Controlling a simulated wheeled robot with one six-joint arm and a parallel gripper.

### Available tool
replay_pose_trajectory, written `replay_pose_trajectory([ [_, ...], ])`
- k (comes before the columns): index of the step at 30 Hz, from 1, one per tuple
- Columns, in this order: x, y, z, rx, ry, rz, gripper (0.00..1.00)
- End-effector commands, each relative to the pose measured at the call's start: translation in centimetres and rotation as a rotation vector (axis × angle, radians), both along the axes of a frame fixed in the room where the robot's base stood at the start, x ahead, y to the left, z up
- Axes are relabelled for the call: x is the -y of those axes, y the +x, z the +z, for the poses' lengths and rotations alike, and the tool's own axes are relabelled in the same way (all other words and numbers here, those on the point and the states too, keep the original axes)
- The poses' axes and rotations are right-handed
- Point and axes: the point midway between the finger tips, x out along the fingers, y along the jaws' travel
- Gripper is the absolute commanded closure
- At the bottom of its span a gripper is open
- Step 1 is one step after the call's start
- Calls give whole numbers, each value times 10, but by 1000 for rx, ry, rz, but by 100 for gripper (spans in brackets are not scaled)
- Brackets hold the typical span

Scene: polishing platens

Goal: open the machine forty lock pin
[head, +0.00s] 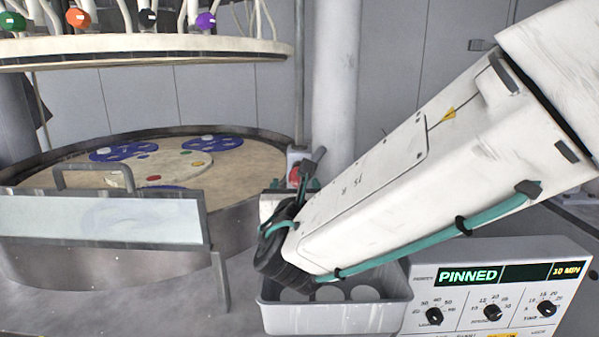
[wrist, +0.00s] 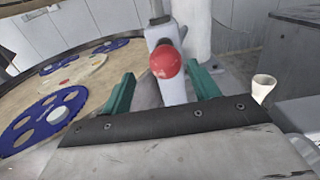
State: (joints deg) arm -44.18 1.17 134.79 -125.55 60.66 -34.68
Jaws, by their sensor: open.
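The lock pin's red ball knob (wrist: 167,62) sits on a grey bracket (wrist: 174,91) beside the round platen. In the wrist view it lies between and beyond the two green fingers of my gripper (wrist: 162,84), which are apart and empty. I cannot tell how close the fingertips are to the knob. In the head view a red part of the pin (head: 294,173) shows just past my arm's end, partly hidden by my gripper (head: 308,178). The control box display (head: 468,276) reads PINNED.
The platen (head: 240,160) carries blue carriers (head: 124,150) and lies left of the pin. A clear guard (head: 100,220) with a frame stands in front. A grey tray (head: 330,318) with pale discs is below my arm. A white cup (wrist: 263,88) is at right.

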Motion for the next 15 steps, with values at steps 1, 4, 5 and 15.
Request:
replay_pose_trajectory([
  [1, 3, 8, 0, 0, -1, -5, 39],
  [4, 10, 27, 0, 0, 1, -16, 39],
  [5, 12, 32, 0, -1, 1, -18, 39],
  [15, 16, 70, 0, 1, 4, -20, 39],
])
